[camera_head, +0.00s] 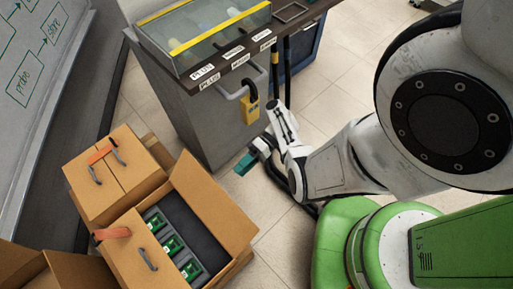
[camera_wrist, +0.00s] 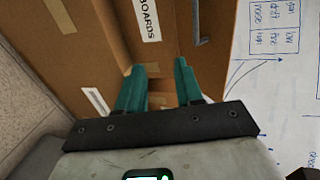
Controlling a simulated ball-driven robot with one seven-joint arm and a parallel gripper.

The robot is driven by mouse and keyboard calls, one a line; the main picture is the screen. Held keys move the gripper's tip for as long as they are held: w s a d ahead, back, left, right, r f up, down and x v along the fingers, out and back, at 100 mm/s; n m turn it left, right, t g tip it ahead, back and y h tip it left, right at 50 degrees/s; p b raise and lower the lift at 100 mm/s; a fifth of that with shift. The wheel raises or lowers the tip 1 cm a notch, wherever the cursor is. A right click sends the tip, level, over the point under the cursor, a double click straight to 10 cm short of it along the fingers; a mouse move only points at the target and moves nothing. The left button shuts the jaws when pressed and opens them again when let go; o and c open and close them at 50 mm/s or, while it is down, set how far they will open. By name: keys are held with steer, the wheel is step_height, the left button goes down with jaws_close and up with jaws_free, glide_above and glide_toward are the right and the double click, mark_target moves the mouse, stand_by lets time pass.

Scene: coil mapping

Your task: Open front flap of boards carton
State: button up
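The boards carton (camera_head: 215,205) is a brown box on the floor, with several green circuit boards (camera_head: 172,245) in dark slots inside. Its right-hand flap stands raised; its left-hand flap (camera_head: 125,262) lies over part of the top, with a grey handle (camera_head: 148,259) and orange tape. In the wrist view, brown cardboard (camera_wrist: 105,40) bears a white "BOARDS" label (camera_wrist: 147,20). My gripper (camera_head: 246,163) is to the right of and apart from the carton in the head view. Its teal fingers (camera_wrist: 160,66) are apart, with nothing seen between them but cardboard beyond.
A second carton (camera_head: 95,195) with a handle and orange tape stands behind. Another carton (camera_head: 60,270) is at the bottom left. A grey cabinet (camera_head: 190,115) with a yellow padlock (camera_head: 250,110) stands behind my gripper. A whiteboard (camera_head: 35,75) is at left. Tiled floor shows at right.

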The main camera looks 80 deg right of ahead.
steer(key=p+v, duration=0.2)
steer(key=v, duration=0.8)
steer(key=shift+c, duration=0.4)
